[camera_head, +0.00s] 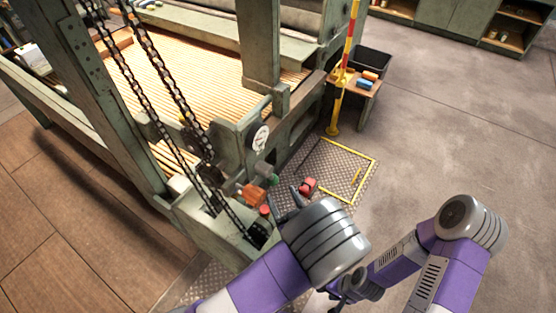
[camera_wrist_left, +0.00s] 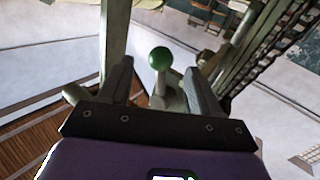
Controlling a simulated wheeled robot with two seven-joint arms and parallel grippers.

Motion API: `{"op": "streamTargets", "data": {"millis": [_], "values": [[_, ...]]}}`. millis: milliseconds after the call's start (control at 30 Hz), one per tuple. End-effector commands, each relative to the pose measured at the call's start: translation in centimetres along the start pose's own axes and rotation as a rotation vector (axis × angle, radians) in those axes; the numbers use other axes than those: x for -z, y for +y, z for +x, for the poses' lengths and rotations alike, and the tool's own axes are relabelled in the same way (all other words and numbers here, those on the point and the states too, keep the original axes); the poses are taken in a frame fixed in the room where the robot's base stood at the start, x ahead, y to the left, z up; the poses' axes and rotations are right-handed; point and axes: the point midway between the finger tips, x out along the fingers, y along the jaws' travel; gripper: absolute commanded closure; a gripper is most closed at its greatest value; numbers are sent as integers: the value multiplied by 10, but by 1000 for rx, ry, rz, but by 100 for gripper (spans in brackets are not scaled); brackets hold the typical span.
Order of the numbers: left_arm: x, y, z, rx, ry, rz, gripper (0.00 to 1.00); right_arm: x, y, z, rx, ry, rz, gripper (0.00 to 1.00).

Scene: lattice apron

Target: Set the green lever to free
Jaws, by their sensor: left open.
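The green lever shows as a round green knob (camera_head: 273,180) on the machine's front corner in the head view. In the left wrist view its green ball (camera_wrist_left: 160,58) stands on a pale stem between my open fingers. My left gripper (camera_head: 286,196) is just on the near side of the knob, and its fingers (camera_wrist_left: 158,72) flank the stem with gaps showing on both sides. Whether a finger touches the lever I cannot tell. The lever's base and any position marks are hidden or too small. My right gripper (camera_head: 338,297) is low in the picture, partly hidden by my arm.
An orange-red knob (camera_head: 253,194) and a red button (camera_head: 265,210) sit close to the lever. Hanging chains (camera_head: 165,85) run just left. A red object (camera_head: 308,186) lies on the floor plate. A striped pole (camera_head: 344,75) stands behind. Floor at right is clear.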

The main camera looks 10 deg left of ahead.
Motion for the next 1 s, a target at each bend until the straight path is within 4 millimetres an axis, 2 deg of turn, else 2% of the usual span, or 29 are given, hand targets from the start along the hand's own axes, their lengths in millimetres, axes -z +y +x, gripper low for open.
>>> {"op": "streamTargets", "data": {"millis": [67,500,867,1000], "values": [[4,0,4,5,14,-4,37,-1,0,0,0,-1,0,61],[3,-1,66,5,12,-3,37,0,2,4,0,-1,1,61],[4,0,73,2,12,-3,37,0,2,4,0,-1,0,61],[4,0,73,2,12,-3,55,0,2,4,0,-1,0,61]]}}
